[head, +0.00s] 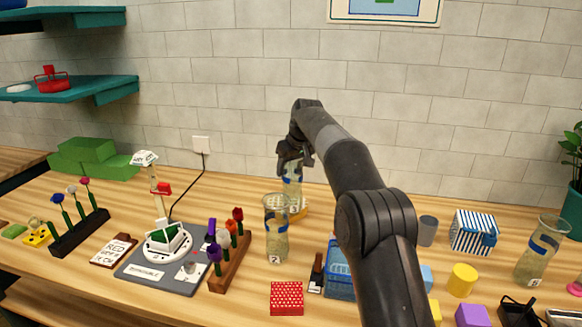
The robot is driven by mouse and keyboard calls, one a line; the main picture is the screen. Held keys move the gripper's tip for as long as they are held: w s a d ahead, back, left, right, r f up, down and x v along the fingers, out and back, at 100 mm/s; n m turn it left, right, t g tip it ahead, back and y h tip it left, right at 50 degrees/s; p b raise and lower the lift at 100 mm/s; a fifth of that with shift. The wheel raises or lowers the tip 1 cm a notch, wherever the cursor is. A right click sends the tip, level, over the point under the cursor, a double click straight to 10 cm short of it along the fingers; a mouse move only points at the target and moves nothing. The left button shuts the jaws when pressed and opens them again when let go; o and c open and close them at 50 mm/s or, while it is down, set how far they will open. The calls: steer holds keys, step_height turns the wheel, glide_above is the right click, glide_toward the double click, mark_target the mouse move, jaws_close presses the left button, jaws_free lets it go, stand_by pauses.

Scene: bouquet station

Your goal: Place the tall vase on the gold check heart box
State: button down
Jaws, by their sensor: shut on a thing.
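My gripper (293,158) is shut on the upper part of a clear tall vase (292,188) with a blue band. It holds the vase upright at the back of the table. The vase's lower end is partly hidden by a nearer glass vase. A gold-yellow thing (302,213), seemingly the gold check heart box, shows at the foot of the held vase. It is mostly covered, and I cannot tell whether the vase touches it.
The nearer glass vase (276,243), marked 2, stands close in front. A wooden flower rack (231,264) and a scale-like grey board (150,272) are left. A red dotted box (286,298) lies in front. A blue basket (340,278) and another glass vase (541,252) are right.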

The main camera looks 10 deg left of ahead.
steer(key=shift+c, duration=2.1)
jaws_free()
steer(key=shift+f, duration=0.15)
steer(key=v, duration=1.2)
steer(key=shift+r, duration=0.2)
steer(key=s+d+r+m+t+h, duration=0.1)
steer(key=s+d+r+m, duration=0.15)
steer(key=s+d, duration=0.75)
steer(key=s+d+r+m+t+h, duration=0.1)
steer(key=s+d+r+m, duration=0.15)
steer(key=s+d, duration=0.7)
steer(key=s+d+f+m, duration=0.1)
steer(key=s+d+f, duration=0.2)
steer(key=s+f, duration=0.2)
steer(key=s+d+f+m, duration=0.1)
steer(key=s+d+f, duration=0.3)
steer(key=s, duration=0.8)
steer(key=s+d+f+m+h, duration=0.1)
steer(key=s+d+f, duration=0.3)
steer(key=s, duration=0.5)
step_height(320, 180, down, 3)
steer(key=shift+r+m, duration=0.1)
steer(key=shift+m, duration=0.4)
